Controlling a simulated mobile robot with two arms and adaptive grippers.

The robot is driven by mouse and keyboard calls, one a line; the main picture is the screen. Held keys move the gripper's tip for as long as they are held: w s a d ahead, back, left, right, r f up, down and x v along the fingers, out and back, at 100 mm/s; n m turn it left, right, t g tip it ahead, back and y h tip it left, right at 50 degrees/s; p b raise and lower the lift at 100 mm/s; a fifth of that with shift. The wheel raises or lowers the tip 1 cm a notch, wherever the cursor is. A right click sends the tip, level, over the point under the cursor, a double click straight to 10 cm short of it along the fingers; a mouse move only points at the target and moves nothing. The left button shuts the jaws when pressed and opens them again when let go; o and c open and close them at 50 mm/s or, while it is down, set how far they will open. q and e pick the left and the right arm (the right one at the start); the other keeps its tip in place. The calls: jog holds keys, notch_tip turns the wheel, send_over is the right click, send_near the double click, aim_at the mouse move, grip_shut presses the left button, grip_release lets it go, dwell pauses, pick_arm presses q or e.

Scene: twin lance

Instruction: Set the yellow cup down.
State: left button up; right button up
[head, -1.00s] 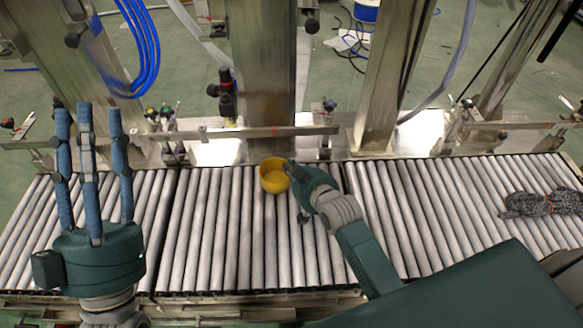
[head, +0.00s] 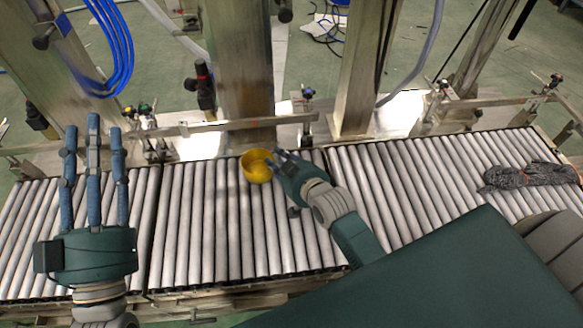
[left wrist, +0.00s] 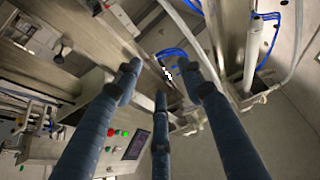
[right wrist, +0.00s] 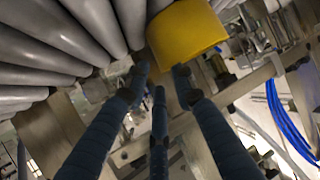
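The yellow cup (head: 257,167) is upright on the metal rollers, near the back edge of the conveyor. My right gripper (head: 280,156) is at the cup's right side, with its fingers spread and its fingertips close to the rim. In the right wrist view the cup (right wrist: 185,35) shows beyond the fingertips (right wrist: 159,82), and I see no finger closed around it. I cannot tell whether a fingertip still touches it. My left gripper (head: 93,138) is open and empty, fingers pointing away over the left rollers.
The roller conveyor (head: 215,225) runs across the view, clear around the cup's left and front. A metal rail (head: 230,124) and steel posts (head: 247,70) stand behind it. A grey speckled glove-like bundle (head: 530,176) lies on the far right rollers.

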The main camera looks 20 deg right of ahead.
jog(key=p+v, duration=0.1)
jog(key=v, duration=0.3)
jog(key=shift+s+r+p, duration=0.2)
jog(key=shift+s+p, duration=0.05)
jog(key=shift+p, duration=0.05)
pick_arm(q)
notch_tip(320, 180, down, 16)
jog(key=a+g+y+p, duration=0.1)
jog(key=a+g+y, duration=0.1)
jog(key=g, duration=0.6)
jog(key=shift+w+f+y, duration=0.2)
jog(key=shift+w+y, duration=0.15)
jog(key=shift+y, duration=0.15)
pick_arm(e)
jog(key=s+a+r+n, duration=0.1)
jog(key=s+a+r, duration=0.2)
jog(key=r, duration=0.5)
jog(key=s+a+r+t+y, duration=0.1)
jog(key=s+a+r, duration=0.2)
jog(key=r, duration=0.5)
jog(key=shift+s+n+y, duration=0.3)
jog(key=shift+s+n, duration=0.1)
jog(key=shift+s, duration=0.2)
jog(key=shift+a, duration=0.1)
